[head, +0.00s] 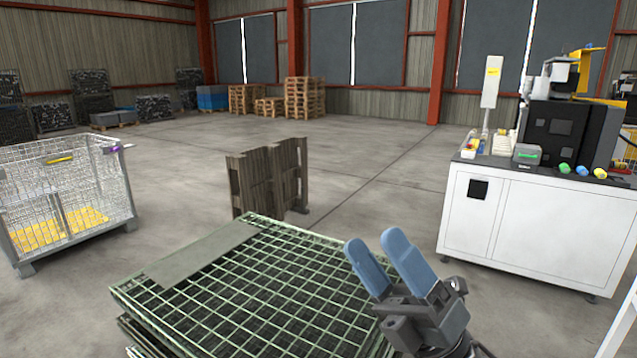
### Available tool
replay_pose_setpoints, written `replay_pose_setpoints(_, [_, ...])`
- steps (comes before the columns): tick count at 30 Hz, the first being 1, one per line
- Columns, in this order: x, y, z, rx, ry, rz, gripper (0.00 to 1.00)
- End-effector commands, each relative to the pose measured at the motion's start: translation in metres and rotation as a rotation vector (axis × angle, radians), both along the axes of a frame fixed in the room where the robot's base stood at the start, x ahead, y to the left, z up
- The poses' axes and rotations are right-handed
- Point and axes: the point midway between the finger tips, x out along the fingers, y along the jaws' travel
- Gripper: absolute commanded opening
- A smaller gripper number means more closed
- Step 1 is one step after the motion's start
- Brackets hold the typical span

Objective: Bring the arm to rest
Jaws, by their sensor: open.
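My gripper (383,262) is in the lower right of the head view, its two blue fingers pointing up and to the left. The fingers are apart and nothing shows between them. The gripper appears in front of the right side of a stack of green wire mesh panels (262,272). I cannot tell how high it is above the mesh. Most of my arm is out of the picture.
A wire cage (128,185) with yellow contents stands at left. A wooden pallet (250,185) stands upright behind the mesh stack. A white machine cabinet (540,225) with equipment on top stands at right. Open floor (385,165) lies between the pallet and cabinet.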

Motion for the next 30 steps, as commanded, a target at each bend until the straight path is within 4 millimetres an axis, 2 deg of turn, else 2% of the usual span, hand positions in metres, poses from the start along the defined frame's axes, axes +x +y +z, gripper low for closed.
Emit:
replay_pose_setpoints(1, [-0.011,0.001,-0.007,0.074,0.062,0.011,0.67])
replay_pose_setpoints(8, [-0.053,-0.013,-0.041,0.369,0.338,0.046,0.67])
replay_pose_setpoints(17, [-0.126,-0.041,-0.102,0.702,0.702,0.075,0.67])
replay_pose_setpoints(24, [-0.199,-0.067,-0.149,0.925,0.991,0.071,0.67])
replay_pose_setpoints(30, [-0.266,-0.093,-0.177,1.08,1.223,0.043,0.67])
